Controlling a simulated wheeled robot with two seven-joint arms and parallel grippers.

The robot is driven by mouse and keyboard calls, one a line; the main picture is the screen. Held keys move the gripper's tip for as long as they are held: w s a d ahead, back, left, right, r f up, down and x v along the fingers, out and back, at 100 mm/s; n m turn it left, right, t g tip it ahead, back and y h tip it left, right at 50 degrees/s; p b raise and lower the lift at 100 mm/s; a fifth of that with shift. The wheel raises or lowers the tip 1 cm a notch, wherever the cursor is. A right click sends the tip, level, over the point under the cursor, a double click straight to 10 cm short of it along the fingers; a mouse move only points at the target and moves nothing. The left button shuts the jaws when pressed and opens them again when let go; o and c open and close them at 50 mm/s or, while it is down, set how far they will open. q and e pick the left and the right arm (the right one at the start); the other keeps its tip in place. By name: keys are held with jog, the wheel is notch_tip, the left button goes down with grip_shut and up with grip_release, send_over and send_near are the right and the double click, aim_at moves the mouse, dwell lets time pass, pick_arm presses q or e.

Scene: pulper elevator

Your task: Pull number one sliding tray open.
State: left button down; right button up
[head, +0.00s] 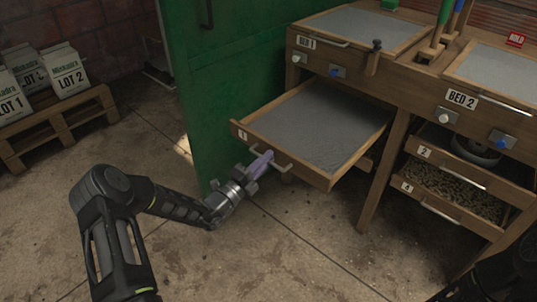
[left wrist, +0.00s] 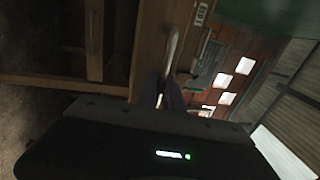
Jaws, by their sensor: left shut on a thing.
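The number one sliding tray (head: 312,178) is a wooden drawer with a grey mesh bottom, under BED 1. It stands well out from the bench in the head view. A metal bar handle runs along its front, and a small "1" label sits at its left end. My left gripper (head: 262,162) is shut on the handle (head: 284,168), near the handle's left part. In the left wrist view the handle (left wrist: 173,52) runs between my dark fingers (left wrist: 170,95), with the wooden tray front behind it. My right gripper is out of view; only part of my right arm shows at the lower right.
A green door or panel (head: 215,90) stands close to the left of the tray. Trays 2 and 4 (head: 456,190) sit at the right under BED 2 (head: 476,102). A pallet (head: 60,125) with LOT bags stands at the far left. The floor in front is clear.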

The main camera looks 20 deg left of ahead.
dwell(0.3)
pick_arm(q)
jog(key=c, duration=1.8)
grip_release()
jog(key=shift+o, duration=0.2)
jog(key=shift+s, duration=0.1)
jog(key=p+v, duration=0.1)
jog(key=v, duration=0.6)
jog(key=shift+s, duration=0.35)
jog(key=shift+a+f, duration=0.1)
jog(key=shift+f, duration=0.1)
